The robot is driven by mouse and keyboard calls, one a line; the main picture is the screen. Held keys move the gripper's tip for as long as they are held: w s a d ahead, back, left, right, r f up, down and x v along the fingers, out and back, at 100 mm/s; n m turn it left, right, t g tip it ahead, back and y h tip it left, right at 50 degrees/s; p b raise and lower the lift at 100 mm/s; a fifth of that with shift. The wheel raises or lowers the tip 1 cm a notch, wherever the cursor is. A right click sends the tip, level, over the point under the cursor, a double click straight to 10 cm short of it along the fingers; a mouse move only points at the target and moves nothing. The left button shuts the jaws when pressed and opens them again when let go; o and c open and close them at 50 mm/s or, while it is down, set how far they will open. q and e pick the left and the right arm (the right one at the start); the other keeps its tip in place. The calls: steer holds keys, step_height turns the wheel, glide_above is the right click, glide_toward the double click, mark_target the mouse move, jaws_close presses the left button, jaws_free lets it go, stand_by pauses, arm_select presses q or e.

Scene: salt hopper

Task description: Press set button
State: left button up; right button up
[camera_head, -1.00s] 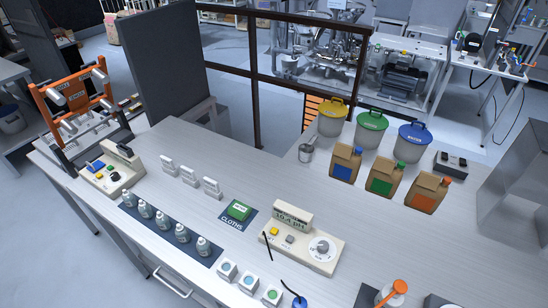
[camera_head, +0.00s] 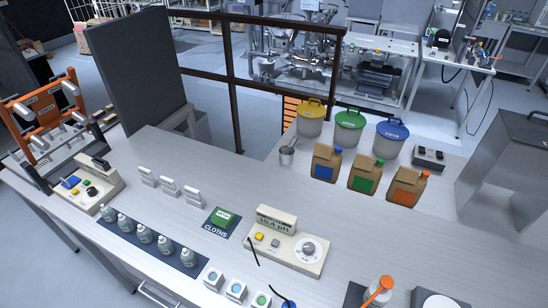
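A beige meter (camera_head: 290,262) stands on the bench at the front middle. Its raised display (camera_head: 276,221) seems to read 10.4 pH. On its face are a yellow button (camera_head: 259,236), a grey button (camera_head: 275,243) and a round white dial (camera_head: 308,251). A second beige unit (camera_head: 93,203) stands at the left of the bench, with a blue part, a small yellow button and a dark knob. The button labels are too small to read, so I cannot tell which is the set button. Neither of my grippers is in view.
Several small bottles stand on a dark mat (camera_head: 133,246). A green cloth pack (camera_head: 223,217), white holders (camera_head: 169,186) and small cups (camera_head: 236,290) surround the meter. Brown jugs (camera_head: 364,174) and lidded buckets (camera_head: 349,130) stand behind.

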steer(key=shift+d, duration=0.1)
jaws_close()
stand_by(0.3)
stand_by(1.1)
